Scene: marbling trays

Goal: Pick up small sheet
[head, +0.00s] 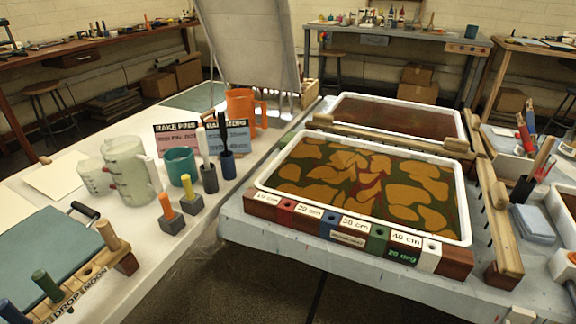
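A pale cream sheet (56,175) lies flat on the left white table. A second pale sheet (10,207) lies in front of it, cut off by the left picture edge. A grey-green sheet (196,97) lies farther back on the same table, near the tilted board. A small stack of light blue sheets or cloths (533,223) lies at the right. I cannot tell which of these is the small sheet. Neither of my grippers shows in the head view.
Jugs (128,168), a teal mug (181,166), an orange jug (243,112) and several upright tools crowd the left table. A marbling tray (262,180) with orange-green pattern stands centre right, a brown tray (332,103) behind it. A floor gap separates the tables.

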